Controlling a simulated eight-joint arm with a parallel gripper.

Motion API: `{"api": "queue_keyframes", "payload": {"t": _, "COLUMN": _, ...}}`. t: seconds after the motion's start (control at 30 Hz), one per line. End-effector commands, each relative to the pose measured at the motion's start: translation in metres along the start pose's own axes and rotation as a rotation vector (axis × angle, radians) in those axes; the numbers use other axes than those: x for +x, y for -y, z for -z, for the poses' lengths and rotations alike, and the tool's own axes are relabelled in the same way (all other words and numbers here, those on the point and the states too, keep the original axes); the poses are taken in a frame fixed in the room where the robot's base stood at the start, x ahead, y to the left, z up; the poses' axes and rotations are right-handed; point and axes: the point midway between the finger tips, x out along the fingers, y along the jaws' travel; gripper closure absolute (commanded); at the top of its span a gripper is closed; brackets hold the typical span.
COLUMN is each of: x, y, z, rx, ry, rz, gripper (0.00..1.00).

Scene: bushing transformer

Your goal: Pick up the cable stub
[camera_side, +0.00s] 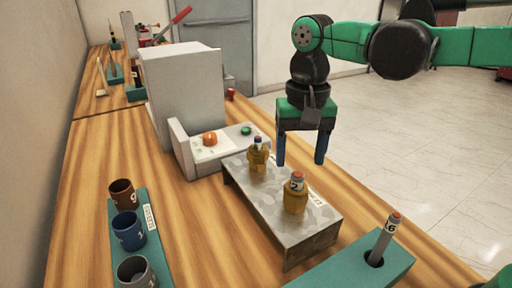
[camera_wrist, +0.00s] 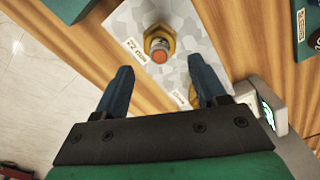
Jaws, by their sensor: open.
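A grey rod with an orange top and a number label, which looks like a cable stub (camera_side: 383,240), stands slightly tilted in a hole of the teal block (camera_side: 345,270) at lower right. Two brass-coloured bushings stand on the grey metal stand (camera_side: 300,232). The front bushing (camera_side: 295,201) has a grey, orange-topped piece in it, and the rear bushing (camera_side: 258,162) has a dark blue-topped one. I cannot tell which stub is meant. My gripper (camera_side: 300,160) is open and empty, raised behind and right of the stand. In the wrist view, the front bushing (camera_wrist: 158,38) shows beyond my fingers (camera_wrist: 162,85); the rear one is mostly hidden.
A grey machine with an orange knob (camera_side: 209,139) and a green button stands left of my gripper. A teal rack with several cups (camera_side: 128,231) is at lower left. More tools lie farther back. The bench's right edge runs beside the stand.

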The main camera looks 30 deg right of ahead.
Motion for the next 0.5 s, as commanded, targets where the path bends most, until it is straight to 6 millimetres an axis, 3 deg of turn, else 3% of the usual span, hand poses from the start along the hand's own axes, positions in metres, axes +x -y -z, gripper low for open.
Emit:
{"api": "queue_keyframes", "payload": {"t": 0.2, "x": 0.028, "y": 0.0, "z": 0.0, "rx": 0.0, "ry": -0.002, "rz": 0.001, "gripper": 0.35}}
{"api": "queue_keyframes", "payload": {"t": 0.5, "x": 0.039, "y": -0.001, "z": 0.0, "rx": -0.001, "ry": -0.002, "rz": 0.002, "gripper": 0.35}}
